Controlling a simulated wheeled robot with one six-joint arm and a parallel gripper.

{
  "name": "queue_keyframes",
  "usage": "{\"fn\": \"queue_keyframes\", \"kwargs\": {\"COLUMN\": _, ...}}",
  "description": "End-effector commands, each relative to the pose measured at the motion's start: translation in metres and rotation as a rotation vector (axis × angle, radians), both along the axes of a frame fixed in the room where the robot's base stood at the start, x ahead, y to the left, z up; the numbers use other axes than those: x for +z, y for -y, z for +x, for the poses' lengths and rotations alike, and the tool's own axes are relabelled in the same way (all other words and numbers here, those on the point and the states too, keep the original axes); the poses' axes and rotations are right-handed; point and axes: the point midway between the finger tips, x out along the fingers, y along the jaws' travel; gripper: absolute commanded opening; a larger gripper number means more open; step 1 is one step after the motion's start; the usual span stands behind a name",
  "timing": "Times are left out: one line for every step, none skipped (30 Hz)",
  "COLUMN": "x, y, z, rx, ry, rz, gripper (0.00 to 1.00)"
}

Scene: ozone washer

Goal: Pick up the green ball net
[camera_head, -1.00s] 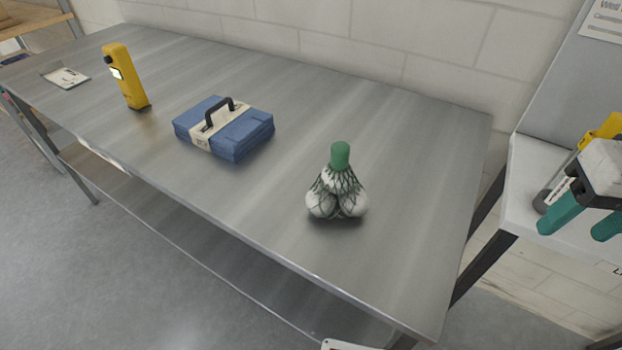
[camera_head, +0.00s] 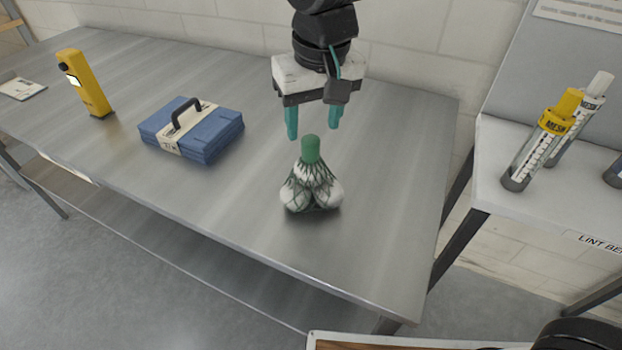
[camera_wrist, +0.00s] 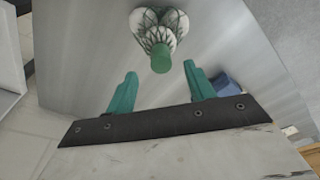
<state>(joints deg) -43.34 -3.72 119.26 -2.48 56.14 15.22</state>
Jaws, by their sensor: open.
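The green ball net (camera_head: 312,187) stands upright on the metal table (camera_head: 240,235), a dark green mesh around white balls with a green cap on top. My gripper (camera_head: 313,132), with teal fingers, hangs above and slightly behind it. The fingers are apart with nothing between them. In the wrist view the ball net (camera_wrist: 160,30) lies ahead of the gap between the fingertips of my gripper (camera_wrist: 160,75), its green cap facing the camera. No contact shows.
A blue folded bundle (camera_head: 205,140) with a black handle and a yellow handheld device (camera_head: 87,83) stand to the left. A white shelf (camera_head: 500,205) with clear, capped tubes (camera_head: 540,145) is at the right. The table around the net is clear.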

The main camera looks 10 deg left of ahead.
Motion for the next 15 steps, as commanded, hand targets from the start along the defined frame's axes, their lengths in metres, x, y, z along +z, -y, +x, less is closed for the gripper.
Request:
{"fn": "queue_keyframes", "kwargs": {"x": -0.006, "y": 0.000, "z": 0.001, "rx": 0.000, "ry": -0.001, "rz": -0.002, "gripper": 0.54}}
{"fn": "queue_keyframes", "kwargs": {"x": -0.010, "y": -0.001, "z": 0.002, "rx": -0.001, "ry": -0.001, "rz": -0.002, "gripper": 0.54}}
{"fn": "queue_keyframes", "kwargs": {"x": -0.016, "y": -0.002, "z": 0.003, "rx": -0.001, "ry": -0.002, "rz": -0.002, "gripper": 0.54}}
{"fn": "queue_keyframes", "kwargs": {"x": -0.020, "y": -0.003, "z": 0.004, "rx": -0.001, "ry": -0.002, "rz": -0.002, "gripper": 0.54}}
{"fn": "queue_keyframes", "kwargs": {"x": -0.025, "y": -0.004, "z": 0.005, "rx": -0.001, "ry": -0.003, "rz": -0.003, "gripper": 0.54}}
{"fn": "queue_keyframes", "kwargs": {"x": -0.031, "y": -0.005, "z": 0.007, "rx": -0.001, "ry": -0.003, "rz": -0.003, "gripper": 0.54}}
{"fn": "queue_keyframes", "kwargs": {"x": -0.035, "y": -0.005, "z": 0.007, "rx": -0.001, "ry": -0.001, "rz": -0.002, "gripper": 0.54}}
{"fn": "queue_keyframes", "kwargs": {"x": -0.039, "y": -0.005, "z": 0.008, "rx": -0.001, "ry": -0.002, "rz": -0.002, "gripper": 0.54}}
{"fn": "queue_keyframes", "kwargs": {"x": -0.044, "y": -0.006, "z": 0.008, "rx": -0.001, "ry": -0.002, "rz": -0.002, "gripper": 0.54}}
{"fn": "queue_keyframes", "kwargs": {"x": -0.047, "y": -0.006, "z": 0.009, "rx": -0.001, "ry": -0.001, "rz": -0.002, "gripper": 0.54}}
{"fn": "queue_keyframes", "kwargs": {"x": -0.049, "y": -0.006, "z": 0.009, "rx": -0.001, "ry": -0.001, "rz": -0.002, "gripper": 0.54}}
{"fn": "queue_keyframes", "kwargs": {"x": -0.051, "y": -0.006, "z": 0.009, "rx": -0.001, "ry": -0.001, "rz": -0.002, "gripper": 0.54}}
{"fn": "queue_keyframes", "kwargs": {"x": -0.051, "y": -0.006, "z": 0.009, "rx": -0.001, "ry": 0.000, "rz": -0.001, "gripper": 0.54}}
{"fn": "queue_keyframes", "kwargs": {"x": -0.052, "y": -0.006, "z": 0.010, "rx": -0.001, "ry": 0.000, "rz": 0.000, "gripper": 0.54}}
{"fn": "queue_keyframes", "kwargs": {"x": -0.052, "y": -0.006, "z": 0.010, "rx": -0.001, "ry": 0.000, "rz": 0.000, "gripper": 0.54}}
